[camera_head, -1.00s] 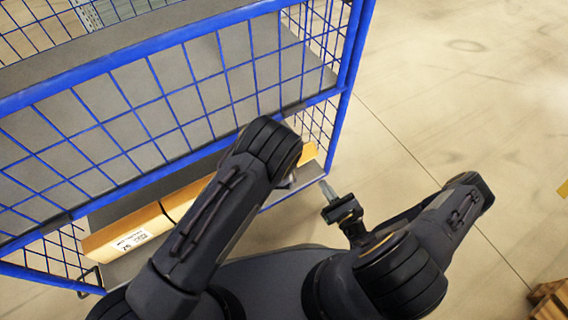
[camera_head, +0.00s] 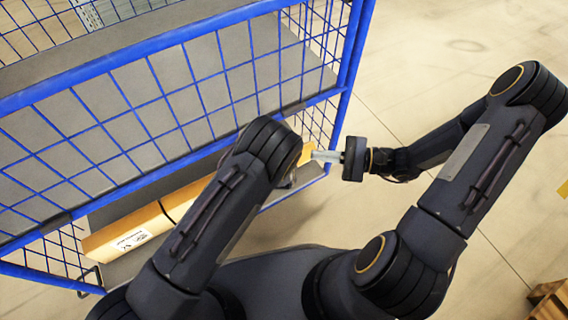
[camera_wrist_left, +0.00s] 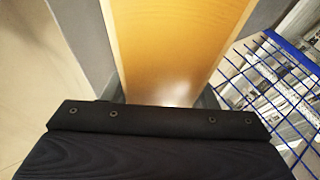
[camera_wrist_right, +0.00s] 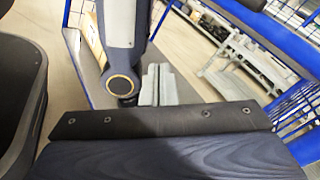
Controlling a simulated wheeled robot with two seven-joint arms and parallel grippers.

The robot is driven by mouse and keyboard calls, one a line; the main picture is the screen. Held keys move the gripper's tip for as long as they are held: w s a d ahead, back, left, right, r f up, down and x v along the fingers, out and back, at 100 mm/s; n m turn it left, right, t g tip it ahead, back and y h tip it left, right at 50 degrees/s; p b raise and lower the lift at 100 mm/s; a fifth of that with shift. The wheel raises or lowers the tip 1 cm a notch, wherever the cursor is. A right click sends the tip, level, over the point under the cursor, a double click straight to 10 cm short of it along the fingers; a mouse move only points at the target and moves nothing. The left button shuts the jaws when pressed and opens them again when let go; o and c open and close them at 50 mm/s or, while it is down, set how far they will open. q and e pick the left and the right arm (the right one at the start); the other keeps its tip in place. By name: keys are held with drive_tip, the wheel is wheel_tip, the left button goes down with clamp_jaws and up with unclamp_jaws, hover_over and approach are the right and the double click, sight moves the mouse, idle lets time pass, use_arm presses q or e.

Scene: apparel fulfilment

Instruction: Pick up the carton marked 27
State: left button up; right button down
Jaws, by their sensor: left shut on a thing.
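A row of orange-brown cardboard (camera_head: 185,198) lies on the lower shelf behind the blue mesh; a dark line crosses it, and I cannot tell if it is one carton or two. Its near-left end has a white label (camera_head: 131,239) too small to read. My left gripper is mostly hidden behind its own arm in the head view. In the left wrist view my left gripper (camera_wrist_left: 160,97) is shut on a carton (camera_wrist_left: 175,45), with a finger along each side. No number shows there. My right gripper (camera_head: 325,156) is empty, fingers together, by the cage's right corner post.
The blue mesh cage (camera_head: 205,75) with grey shelves fills the left and centre. The floor (camera_head: 470,60) to the right is open. A wooden pallet (camera_head: 548,302) sits at the lower right corner.

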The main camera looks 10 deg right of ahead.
use_arm(q)
drive_tip(key=shift+s+a+f, duration=0.2)
drive_tip(key=shift+s+f, duration=0.15)
drive_tip(key=shift+f, duration=0.1)
use_arm(e)
drive_tip(key=s+d+r+n+h, duration=0.2)
drive_tip(key=s+r+n+h, duration=1)
drive_tip(key=s+r+n, duration=0.1)
drive_tip(key=shift+s+r+n, duration=0.4)
drive_tip(key=shift+s+r, duration=0.4)
drive_tip(key=shift+r, duration=0.5)
use_arm(q)
drive_tip(key=shift+w+d+r, duration=0.1)
drive_tip(key=shift+r, duration=0.05)
use_arm(e)
drive_tip(key=shift+g, duration=0.3)
